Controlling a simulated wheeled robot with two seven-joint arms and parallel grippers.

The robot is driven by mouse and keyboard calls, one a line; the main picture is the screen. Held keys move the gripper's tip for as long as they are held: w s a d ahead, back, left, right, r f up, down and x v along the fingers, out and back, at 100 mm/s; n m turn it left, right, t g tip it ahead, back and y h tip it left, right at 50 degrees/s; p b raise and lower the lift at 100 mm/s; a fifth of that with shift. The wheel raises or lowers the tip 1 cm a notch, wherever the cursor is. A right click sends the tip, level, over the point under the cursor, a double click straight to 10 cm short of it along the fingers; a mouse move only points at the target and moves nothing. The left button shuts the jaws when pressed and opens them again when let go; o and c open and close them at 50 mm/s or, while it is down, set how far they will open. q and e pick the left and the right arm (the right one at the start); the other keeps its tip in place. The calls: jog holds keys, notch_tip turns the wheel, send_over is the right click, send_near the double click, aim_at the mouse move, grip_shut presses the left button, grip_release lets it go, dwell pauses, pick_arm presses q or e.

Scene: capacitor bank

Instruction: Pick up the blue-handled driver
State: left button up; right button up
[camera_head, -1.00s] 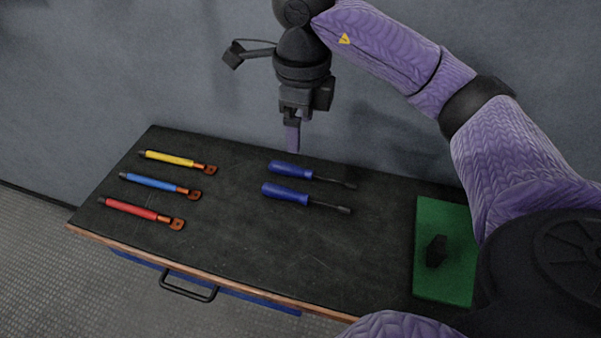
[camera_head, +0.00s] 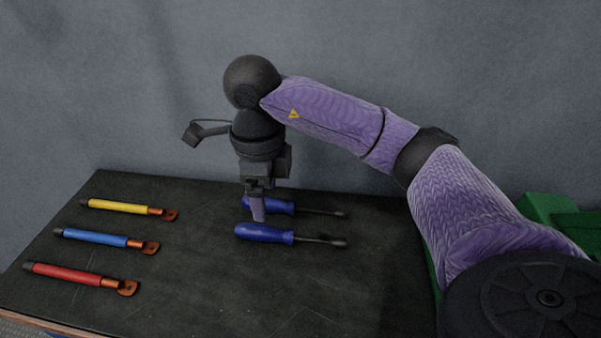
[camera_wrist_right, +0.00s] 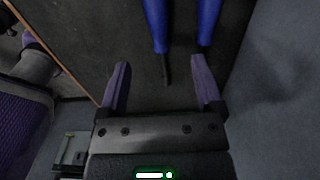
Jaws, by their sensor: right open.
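Two blue-handled drivers lie side by side on the dark bench top, with their dark shafts pointing right. The near driver (camera_head: 264,233) shows almost whole. The far driver (camera_head: 282,207) is partly hidden behind my right gripper (camera_head: 257,208). This gripper points down over the handles, with its purple fingers open and empty. Two blue handles (camera_wrist_right: 156,22) (camera_wrist_right: 207,20) show at the top of that view. I cannot tell the gripper's exact height above them. My left gripper is not in view.
On the bench (camera_head: 190,290) at the left lie a yellow (camera_head: 118,206), a blue (camera_head: 97,238) and a red (camera_head: 68,273) rod with copper lugs. A green object (camera_head: 545,205) is partly behind my right arm. A grey wall stands behind. The bench's front middle is clear.

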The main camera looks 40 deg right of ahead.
aim_at(269, 229)
notch_tip(269, 229, down, 9)
jog(key=shift+s+f+b, duration=0.1)
jog(key=shift+s+b, duration=0.05)
jog(key=shift+b, duration=1.1)
grip_shut()
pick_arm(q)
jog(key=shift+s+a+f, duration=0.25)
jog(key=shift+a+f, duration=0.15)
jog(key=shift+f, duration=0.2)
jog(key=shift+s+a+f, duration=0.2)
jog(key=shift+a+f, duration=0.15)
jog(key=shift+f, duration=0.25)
pick_arm(e)
jog(key=shift+r, duration=0.25)
